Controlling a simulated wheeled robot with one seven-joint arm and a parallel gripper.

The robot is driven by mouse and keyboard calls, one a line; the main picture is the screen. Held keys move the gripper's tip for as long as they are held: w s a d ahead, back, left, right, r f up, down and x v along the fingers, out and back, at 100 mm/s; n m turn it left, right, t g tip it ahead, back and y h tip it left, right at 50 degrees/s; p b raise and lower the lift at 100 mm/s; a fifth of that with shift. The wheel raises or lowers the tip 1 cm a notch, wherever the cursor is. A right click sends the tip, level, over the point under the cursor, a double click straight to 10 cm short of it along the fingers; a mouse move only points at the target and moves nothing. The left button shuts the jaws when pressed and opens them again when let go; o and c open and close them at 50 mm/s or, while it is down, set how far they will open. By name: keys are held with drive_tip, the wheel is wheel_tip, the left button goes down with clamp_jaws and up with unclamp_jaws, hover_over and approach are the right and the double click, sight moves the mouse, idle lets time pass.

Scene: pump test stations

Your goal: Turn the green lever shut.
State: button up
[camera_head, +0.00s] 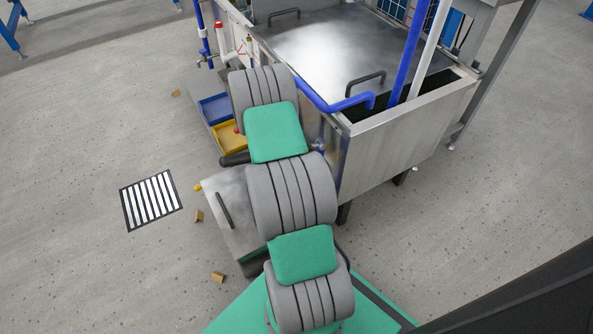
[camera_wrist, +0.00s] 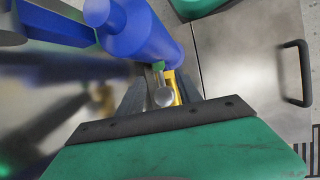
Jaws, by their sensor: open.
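In the wrist view, my gripper (camera_wrist: 161,78) is open, with its two dark fingers on either side of a small silver round part (camera_wrist: 163,97). A small green piece (camera_wrist: 158,66), which may be the green lever, shows just beyond it at the blue pipe (camera_wrist: 150,38). Most of this piece is hidden, so its angle and any contact with the fingers cannot be told. A yellow part (camera_wrist: 174,86) shows by the right finger. In the head view, my arm hides the gripper and lever.
The steel tank (camera_head: 400,140) with a blue pipe (camera_head: 335,105) stands right of my arm. A metal cabinet (camera_head: 225,200) with a dark handle stands at lower left. Blue (camera_head: 213,108) and yellow (camera_head: 230,138) bins sit behind it. A floor grate (camera_head: 151,200) and open floor lie left.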

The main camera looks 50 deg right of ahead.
drive_tip(key=shift+x, duration=0.85)
clamp_jaws()
idle(0.8)
